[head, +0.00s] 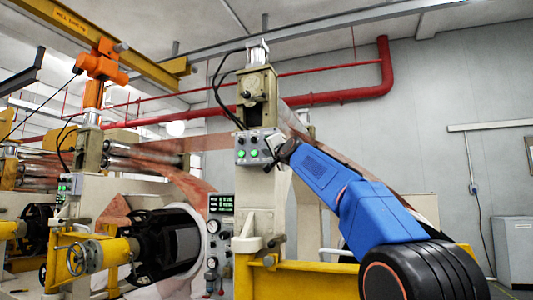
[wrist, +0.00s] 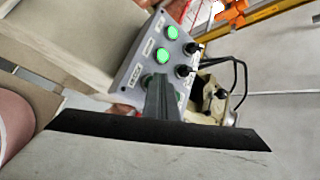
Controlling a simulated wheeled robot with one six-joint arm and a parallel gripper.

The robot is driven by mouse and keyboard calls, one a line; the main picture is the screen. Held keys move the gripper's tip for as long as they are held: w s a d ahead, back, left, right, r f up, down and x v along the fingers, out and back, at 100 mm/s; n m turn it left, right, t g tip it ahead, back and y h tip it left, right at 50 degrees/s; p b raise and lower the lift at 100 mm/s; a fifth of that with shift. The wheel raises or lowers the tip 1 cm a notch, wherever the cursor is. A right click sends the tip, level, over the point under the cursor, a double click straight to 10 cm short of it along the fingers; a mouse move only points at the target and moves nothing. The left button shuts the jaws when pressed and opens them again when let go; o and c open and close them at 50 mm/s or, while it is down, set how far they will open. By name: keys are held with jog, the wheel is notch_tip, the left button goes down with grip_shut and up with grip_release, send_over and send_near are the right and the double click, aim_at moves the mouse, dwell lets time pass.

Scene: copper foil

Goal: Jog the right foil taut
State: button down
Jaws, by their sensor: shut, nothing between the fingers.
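A grey control box (head: 257,147) with green lit buttons and black knobs is on the cream machine post at the centre. It also fills the upper middle of the wrist view (wrist: 133,72). My gripper (head: 272,146) is shut and empty at the box's right side. In the wrist view its dark fingers (wrist: 162,88) overlap the lowest green button, partly hiding it; I cannot tell whether they touch it. Two other green buttons (wrist: 173,32) show clear above. The right copper foil (head: 293,119) shows in part behind the post, mostly hidden by post and arm.
Another copper foil (head: 180,186) runs down to a black roll (head: 168,240) at the left. A dark screen with green text (head: 221,203) stands left of the post. Yellow machine frames (head: 290,280) lie low in front. A red pipe (head: 345,97) runs along the wall.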

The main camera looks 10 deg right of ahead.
jog(key=shift+s, duration=0.1)
jog(key=shift+s+a, duration=0.5)
jog(key=shift+s, duration=0.1)
dwell(0.3)
jog(key=shift+s+a, duration=0.75)
jog(key=shift+s, duration=0.3)
jog(key=shift+s+a, duration=0.7)
jog(key=shift+s, duration=0.3)
jog(key=s+d+f+n+g+h, duration=0.1)
jog(key=s+f+g, duration=0.4)
jog(key=s+f, duration=1.3)
jog(key=s+d+f+n+g+h, duration=0.1)
jog(key=s+d+f+n+g, duration=0.2)
jog(key=s+f, duration=1.5)
jog(key=s+d+f+n+g, duration=0.3)
jog(key=s+f+n+g, duration=0.3)
jog(key=s+f, duration=1.2)
notch_tip(320, 180, down, 16)
jog(key=shift+f+g+h, duration=0.1)
jog(key=shift+g+h, duration=0.3)
jog(key=shift+g, duration=0.4)
jog(key=shift+d, duration=0.1)
